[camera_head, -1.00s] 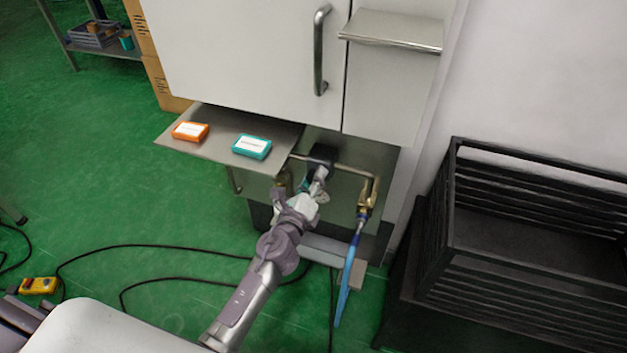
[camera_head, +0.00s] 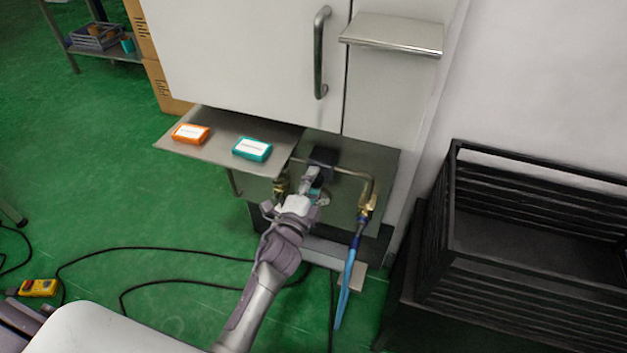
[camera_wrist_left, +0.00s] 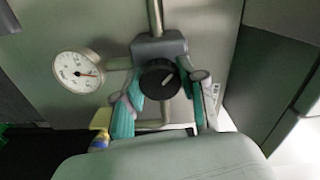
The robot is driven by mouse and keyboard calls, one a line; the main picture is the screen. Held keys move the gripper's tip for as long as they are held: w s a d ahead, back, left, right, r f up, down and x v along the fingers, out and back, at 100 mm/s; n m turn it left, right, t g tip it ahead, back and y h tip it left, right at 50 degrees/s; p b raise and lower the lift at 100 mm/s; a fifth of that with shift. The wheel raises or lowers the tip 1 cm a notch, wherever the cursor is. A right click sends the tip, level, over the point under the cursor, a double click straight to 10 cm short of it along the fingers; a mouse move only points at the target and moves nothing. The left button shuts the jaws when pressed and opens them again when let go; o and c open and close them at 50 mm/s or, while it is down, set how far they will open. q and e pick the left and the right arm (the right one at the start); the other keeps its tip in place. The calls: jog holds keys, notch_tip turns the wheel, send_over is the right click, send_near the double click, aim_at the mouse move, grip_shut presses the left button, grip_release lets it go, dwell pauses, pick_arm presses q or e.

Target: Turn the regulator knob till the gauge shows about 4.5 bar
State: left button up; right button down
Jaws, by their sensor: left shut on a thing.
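The regulator (camera_head: 322,156) is a dark block on the pipe below the cabinet; it also shows in the left wrist view (camera_wrist_left: 158,47). Its black round knob (camera_wrist_left: 158,80) has a pale mark, tilted to the upper right. My left gripper (camera_head: 312,180) is at the regulator. In the left wrist view my left gripper (camera_wrist_left: 163,104) has a teal-padded finger on each side of the knob and is shut on it. The round white gauge (camera_wrist_left: 78,72) is left of the knob; its needle points right, but its numbers are too small to read. My right gripper is out of view.
A shelf plate (camera_head: 218,158) with an orange box (camera_head: 190,133) and a teal box (camera_head: 252,148) juts out left of the regulator. A blue hose (camera_head: 346,285) hangs from a brass fitting (camera_head: 367,205) on the right. A black slatted crate (camera_head: 540,240) stands farther right.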

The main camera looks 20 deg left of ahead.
pick_arm(q)
jog(key=shift+f+n, duration=0.1)
jog(key=shift+n, duration=1)
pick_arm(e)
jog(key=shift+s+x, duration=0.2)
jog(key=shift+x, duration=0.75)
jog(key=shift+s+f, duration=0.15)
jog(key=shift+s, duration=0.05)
pick_arm(q)
jog(key=o, duration=1.1)
jog(key=shift+o, duration=0.2)
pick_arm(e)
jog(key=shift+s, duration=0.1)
pick_arm(q)
jog(key=s, duration=1.2)
jog(key=shift+a, duration=0.25)
